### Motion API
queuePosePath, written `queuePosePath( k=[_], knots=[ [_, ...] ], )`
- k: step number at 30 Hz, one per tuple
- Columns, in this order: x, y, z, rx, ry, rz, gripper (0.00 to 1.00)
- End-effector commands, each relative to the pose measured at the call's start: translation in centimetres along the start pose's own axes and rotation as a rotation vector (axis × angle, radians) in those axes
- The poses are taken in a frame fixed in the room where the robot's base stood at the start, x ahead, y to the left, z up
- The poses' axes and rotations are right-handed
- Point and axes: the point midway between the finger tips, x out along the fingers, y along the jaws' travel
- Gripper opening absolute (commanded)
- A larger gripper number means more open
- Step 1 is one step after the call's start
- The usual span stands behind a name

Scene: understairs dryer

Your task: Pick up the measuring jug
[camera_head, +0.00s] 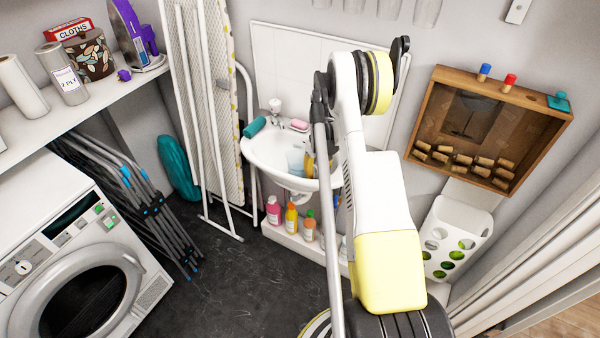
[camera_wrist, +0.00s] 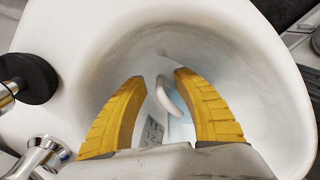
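The measuring jug (camera_head: 295,161) is pale blue and translucent and stands in the white sink (camera_head: 262,152) in the head view. In the wrist view, the jug (camera_wrist: 181,128) shows inside the basin, with its pale handle and dark printed marks between my fingers. My gripper (camera_wrist: 160,76) is open, its two yellow fingers reaching into the basin on either side of the handle. I see no clear contact with the jug. The palm hides part of the jug. In the head view my arm hides most of the gripper.
The basin wall curves closely around my fingers. A chrome tap (camera_wrist: 42,155) stands at the lower left of the wrist view. A teal roll (camera_head: 255,127) and pink soap (camera_head: 299,124) lie on the sink's rim. Several bottles (camera_head: 291,217) stand below. The dark floor (camera_head: 230,280) has free room.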

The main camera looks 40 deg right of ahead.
Motion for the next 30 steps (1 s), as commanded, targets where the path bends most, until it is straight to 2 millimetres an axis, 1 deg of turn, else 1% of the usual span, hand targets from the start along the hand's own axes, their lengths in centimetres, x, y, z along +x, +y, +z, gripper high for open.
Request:
queuePosePath(
  k=[1, 6, 7, 8, 9, 10, 24, 30],
  knots=[
    [0.26, -0.02, 0.01, 0.0, 0.0, 0.0, 0.35],
    [0.13, -0.03, 0.02, 0.0, 0.0, 0.0, 0.35],
    [0.12, -0.03, 0.02, 0.0, 0.0, 0.0, 0.28],
    [0.12, -0.03, 0.02, 0.0, 0.0, 0.0, 0.19],
    [0.12, -0.03, 0.02, 0.0, 0.0, 0.0, 0.07],
    [0.11, -0.03, 0.02, 0.0, 0.0, 0.0, 0.0],
    [0.07, -0.03, 0.02, 0.0, 0.0, 0.0, 0.0],
    [-0.43, -0.04, 0.01, 0.0, 0.0, 0.0, 0.0]
  ],
)
